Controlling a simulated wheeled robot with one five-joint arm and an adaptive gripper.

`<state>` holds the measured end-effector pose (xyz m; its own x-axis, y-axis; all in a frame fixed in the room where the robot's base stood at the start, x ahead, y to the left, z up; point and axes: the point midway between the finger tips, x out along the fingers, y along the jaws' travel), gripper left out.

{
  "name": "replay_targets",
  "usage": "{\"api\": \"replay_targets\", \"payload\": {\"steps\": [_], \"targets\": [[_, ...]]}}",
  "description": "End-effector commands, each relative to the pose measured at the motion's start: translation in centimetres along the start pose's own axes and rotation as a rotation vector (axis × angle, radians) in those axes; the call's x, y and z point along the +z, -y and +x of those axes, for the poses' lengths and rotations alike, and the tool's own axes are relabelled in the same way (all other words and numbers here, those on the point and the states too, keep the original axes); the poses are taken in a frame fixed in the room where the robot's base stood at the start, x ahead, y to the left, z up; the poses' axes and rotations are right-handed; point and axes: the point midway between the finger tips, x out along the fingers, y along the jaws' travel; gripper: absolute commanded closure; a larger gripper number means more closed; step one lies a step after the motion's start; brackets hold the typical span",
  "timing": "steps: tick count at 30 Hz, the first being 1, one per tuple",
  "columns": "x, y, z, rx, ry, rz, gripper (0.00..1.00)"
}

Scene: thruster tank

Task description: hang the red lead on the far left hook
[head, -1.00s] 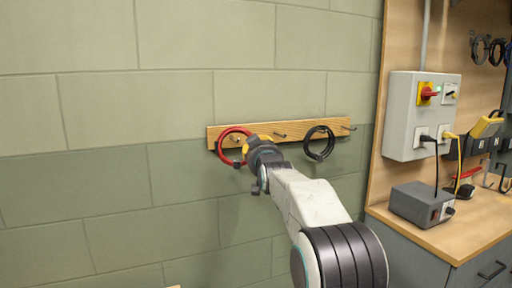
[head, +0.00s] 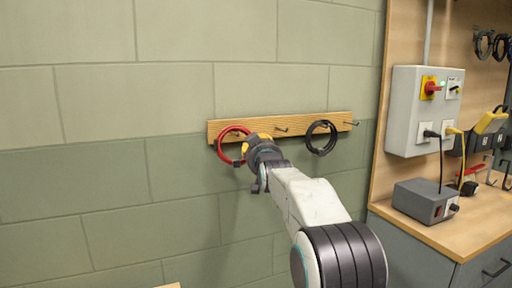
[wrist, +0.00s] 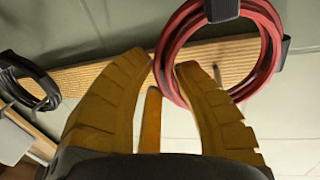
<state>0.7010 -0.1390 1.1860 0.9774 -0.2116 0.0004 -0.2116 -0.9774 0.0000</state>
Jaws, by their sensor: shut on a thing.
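The red lead (head: 220,145) is a coiled ring at the left end of the wooden hook rail (head: 264,127) on the wall. My gripper (head: 247,148) is at the ring's right side in the head view. In the wrist view its yellow fingertips (wrist: 168,66) are shut on the edge of the red coil (wrist: 172,40), which has dark bands. The far left hook is mostly hidden by the coil and gripper. I cannot tell whether the coil is around it or in front of it.
A black coiled lead (head: 310,145) hangs on the rail to the right of my gripper. A bare hook (head: 282,129) shows between the two coils, and another (head: 351,123) at the right end. A grey switch box (head: 408,120) and a workbench (head: 470,225) stand at the right.

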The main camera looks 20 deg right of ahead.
Motion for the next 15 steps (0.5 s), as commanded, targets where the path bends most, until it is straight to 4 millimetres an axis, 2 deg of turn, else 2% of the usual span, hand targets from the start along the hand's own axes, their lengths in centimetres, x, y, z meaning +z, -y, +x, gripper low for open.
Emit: {"api": "replay_targets", "payload": {"steps": [5, 6, 13, 15], "targets": [[-0.11, -0.01, -0.02, 0.0, -0.002, 0.0, 1.0], [-0.11, -0.01, -0.02, 0.0, -0.002, 0.0, 0.71], [-0.06, -0.01, -0.02, 0.0, -0.001, 0.0, 0.51], [-0.05, -0.01, -0.01, 0.0, -0.001, 0.0, 0.49]]}}
